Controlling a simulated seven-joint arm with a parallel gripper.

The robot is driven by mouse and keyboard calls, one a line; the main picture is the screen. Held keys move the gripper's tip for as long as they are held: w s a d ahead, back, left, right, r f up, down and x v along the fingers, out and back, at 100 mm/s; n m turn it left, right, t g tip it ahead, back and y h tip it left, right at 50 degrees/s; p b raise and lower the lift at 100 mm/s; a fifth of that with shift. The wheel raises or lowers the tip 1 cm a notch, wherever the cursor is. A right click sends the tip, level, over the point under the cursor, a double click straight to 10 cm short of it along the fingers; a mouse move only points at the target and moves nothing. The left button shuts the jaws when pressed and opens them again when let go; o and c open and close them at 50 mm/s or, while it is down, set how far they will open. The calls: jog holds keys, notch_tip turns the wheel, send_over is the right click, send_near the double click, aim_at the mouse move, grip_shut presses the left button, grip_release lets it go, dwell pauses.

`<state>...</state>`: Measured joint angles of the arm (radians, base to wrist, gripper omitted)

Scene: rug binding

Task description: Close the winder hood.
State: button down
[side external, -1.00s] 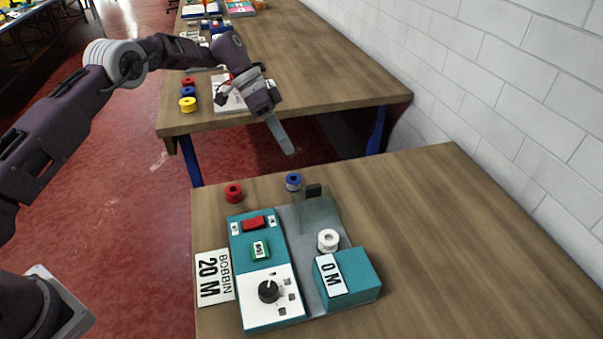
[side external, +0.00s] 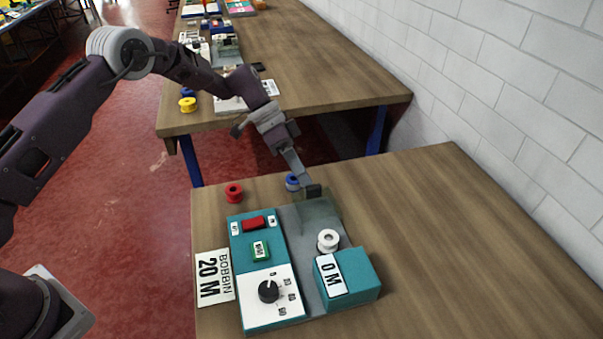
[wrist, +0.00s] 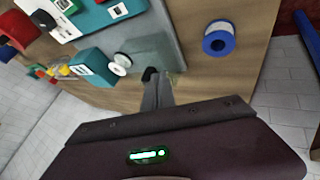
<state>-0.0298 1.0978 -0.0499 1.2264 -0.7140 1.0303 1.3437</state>
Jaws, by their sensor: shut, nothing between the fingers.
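The winder (side external: 238,240) is a teal unit with a red switch, a green button and a black dial on the right table. Its hood (side external: 318,213) is a see-through panel standing raised at the back of the grey bed, with a black tab (side external: 313,191) on its top edge. The hood also shows in the wrist view (wrist: 150,50). A white bobbin (side external: 328,240) sits on the bed in front of it. My gripper (side external: 304,183) is shut and empty, its fingertips right behind the black tab. Whether they touch it I cannot tell.
A teal block marked 0 M (side external: 355,273) stands at the winder's front right. A red spool (side external: 233,193) and a blue spool (side external: 292,182) stand behind the winder. A BOBBIN 20 M card (side external: 214,277) lies at left. The table's right side is clear.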

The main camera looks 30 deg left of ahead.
aim_at(320, 210)
jog(key=s+d, duration=0.6)
jog(key=shift+s+d, duration=0.35)
jog(key=shift+s, duration=0.15)
jog(key=w+a, duration=0.3)
jog(key=shift+w, duration=0.2)
jog(key=s+v, duration=0.1)
jog(key=v, duration=0.9)
jog(key=s+a+r+n+t+y, duration=0.3)
jog(key=s+a+r+n+y, duration=0.1)
jog(key=s+r, duration=0.95)
jog(key=s+a+n+t+y, duration=0.1)
jog(key=s+a+n, duration=0.2)
jog(key=s, duration=0.6)
jog(key=s+a+n+t+y, duration=0.2)
jog(key=s+a+n, duration=0.1)
jog(key=s, duration=0.7)
jog(key=shift+s+a+r, duration=0.2)
jog(key=shift+r, duration=0.1)
